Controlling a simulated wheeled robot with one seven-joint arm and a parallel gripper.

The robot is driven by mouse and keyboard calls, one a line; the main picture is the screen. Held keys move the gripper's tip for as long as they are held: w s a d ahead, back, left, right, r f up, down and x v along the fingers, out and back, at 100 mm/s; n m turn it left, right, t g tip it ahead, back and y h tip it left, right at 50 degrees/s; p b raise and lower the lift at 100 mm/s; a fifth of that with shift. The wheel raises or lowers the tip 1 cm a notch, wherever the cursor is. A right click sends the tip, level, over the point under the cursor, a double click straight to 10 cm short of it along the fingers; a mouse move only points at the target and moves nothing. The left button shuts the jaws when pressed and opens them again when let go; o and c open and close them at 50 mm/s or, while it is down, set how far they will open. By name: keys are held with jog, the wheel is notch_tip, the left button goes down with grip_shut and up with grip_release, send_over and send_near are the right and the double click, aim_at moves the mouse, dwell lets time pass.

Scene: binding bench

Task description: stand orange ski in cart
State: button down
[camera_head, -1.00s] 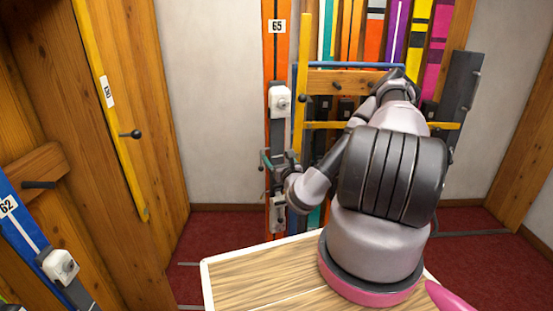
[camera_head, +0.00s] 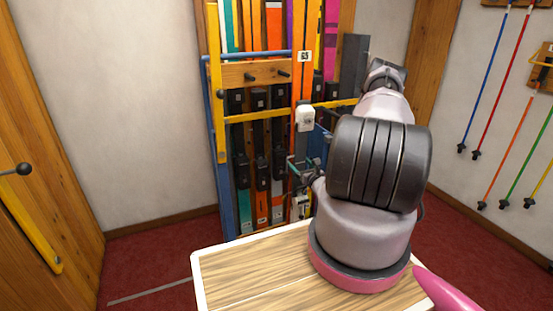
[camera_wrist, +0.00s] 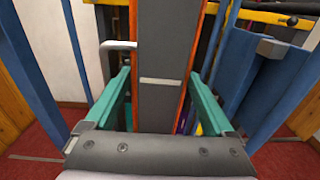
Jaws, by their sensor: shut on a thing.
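The orange ski labelled 65 (camera_head: 304,80) stands upright in front of the cart in the head view, with a white binding piece on it. My gripper (camera_head: 303,167) is shut on it low down, below that white piece. In the wrist view my gripper's green fingers (camera_wrist: 155,105) lie on both sides of a dark grey plate on the ski (camera_wrist: 161,65). The cart has a yellow bar (camera_head: 262,116), a wooden peg board and a blue frame (camera_head: 224,195); it holds several skis behind the orange one. The ski's lower end is hidden.
A wooden bench top (camera_head: 235,270) lies in front of me, below my arm. Several ski poles (camera_head: 515,105) hang on the right wall. Red floor (camera_head: 150,260) is open left of the cart.

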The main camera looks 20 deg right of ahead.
jog(key=w+d+f, duration=0.1)
jog(key=w+d, duration=0.1)
jog(key=d, duration=0.3)
jog(key=w+d+f, duration=0.2)
jog(key=w+d, duration=0.1)
jog(key=d, duration=0.2)
jog(key=shift+d+f+g+y, duration=0.3)
jog(key=shift+d, duration=0.05)
dwell(0.3)
